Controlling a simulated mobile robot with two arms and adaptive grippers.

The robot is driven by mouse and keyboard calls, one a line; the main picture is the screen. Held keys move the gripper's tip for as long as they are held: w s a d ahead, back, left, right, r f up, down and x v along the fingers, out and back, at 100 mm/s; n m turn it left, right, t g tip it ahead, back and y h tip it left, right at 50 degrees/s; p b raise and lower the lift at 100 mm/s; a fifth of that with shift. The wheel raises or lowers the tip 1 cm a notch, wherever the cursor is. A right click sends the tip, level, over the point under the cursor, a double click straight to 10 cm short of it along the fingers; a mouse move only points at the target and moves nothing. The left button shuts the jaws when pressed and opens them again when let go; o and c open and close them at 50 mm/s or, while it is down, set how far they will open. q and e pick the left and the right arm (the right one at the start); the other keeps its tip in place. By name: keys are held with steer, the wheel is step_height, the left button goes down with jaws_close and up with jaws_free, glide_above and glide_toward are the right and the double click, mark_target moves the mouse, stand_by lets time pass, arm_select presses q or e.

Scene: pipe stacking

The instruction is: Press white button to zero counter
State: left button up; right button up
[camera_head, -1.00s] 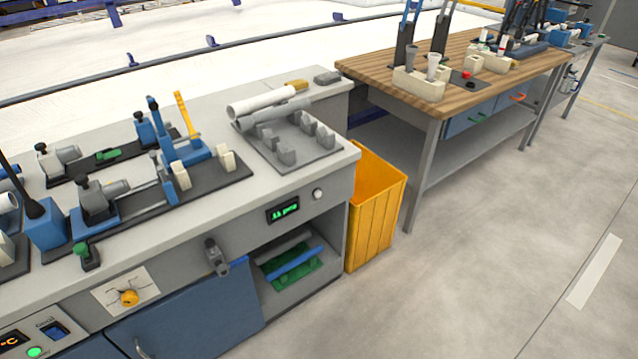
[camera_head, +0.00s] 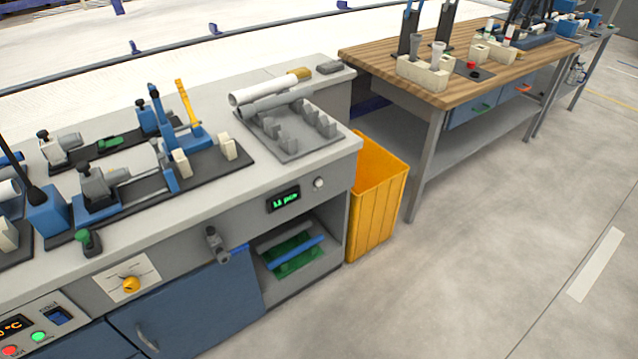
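The round white button (camera_head: 319,183) is on the front panel of the grey workbench, near its right corner. Just left of it is the counter display (camera_head: 283,199), a dark box with green lit characters too small to read for sure. Nothing covers the button or the display. Neither of my grippers is in view.
The grey workbench (camera_head: 240,195) carries clamping fixtures and a pipe rack (camera_head: 290,135) with pipes (camera_head: 268,88). A yellow bin (camera_head: 375,200) stands at its right end. A wooden-topped table (camera_head: 460,65) is behind. Grey floor (camera_head: 480,270) is clear at the right front.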

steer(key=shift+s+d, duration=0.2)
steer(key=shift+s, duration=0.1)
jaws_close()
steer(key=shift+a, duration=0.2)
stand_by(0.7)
